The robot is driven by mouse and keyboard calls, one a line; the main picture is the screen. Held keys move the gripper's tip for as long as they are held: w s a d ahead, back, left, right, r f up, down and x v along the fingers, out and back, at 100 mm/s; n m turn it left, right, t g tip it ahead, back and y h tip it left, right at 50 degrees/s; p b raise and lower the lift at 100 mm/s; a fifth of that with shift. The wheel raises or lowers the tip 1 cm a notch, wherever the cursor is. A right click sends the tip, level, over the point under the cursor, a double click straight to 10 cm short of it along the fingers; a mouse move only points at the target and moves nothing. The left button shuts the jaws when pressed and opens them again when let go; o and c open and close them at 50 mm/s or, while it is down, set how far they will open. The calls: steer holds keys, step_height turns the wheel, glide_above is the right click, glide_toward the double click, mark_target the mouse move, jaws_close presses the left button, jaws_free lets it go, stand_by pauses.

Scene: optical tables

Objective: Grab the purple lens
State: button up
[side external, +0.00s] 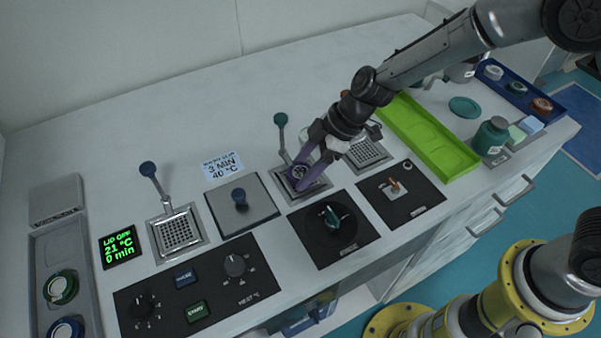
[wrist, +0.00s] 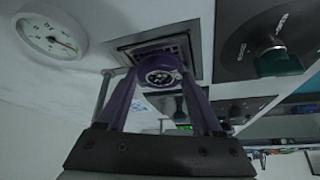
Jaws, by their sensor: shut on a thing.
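In the side view the lens (side external: 299,172) is at the square metal grate plate (side external: 318,188) in the middle of the bench. My gripper (side external: 303,175) reaches down from the upper right, its purple fingers on either side of the lens. In the wrist view my gripper (wrist: 162,82) is shut on the lens, with the grate behind it. The fingers partly hide the lens, and I cannot tell whether it still touches the grate.
A teal-knobbed lever (side external: 281,121) stands just behind the grate. A black panel with a green knob (side external: 334,218) lies in front. Another grate (side external: 368,155) and a lime green tray (side external: 430,135) are to the right. A round gauge (wrist: 50,36) shows in the wrist view.

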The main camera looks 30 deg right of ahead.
steer(key=shift+c, duration=0.7)
steer(key=shift+r, duration=0.1)
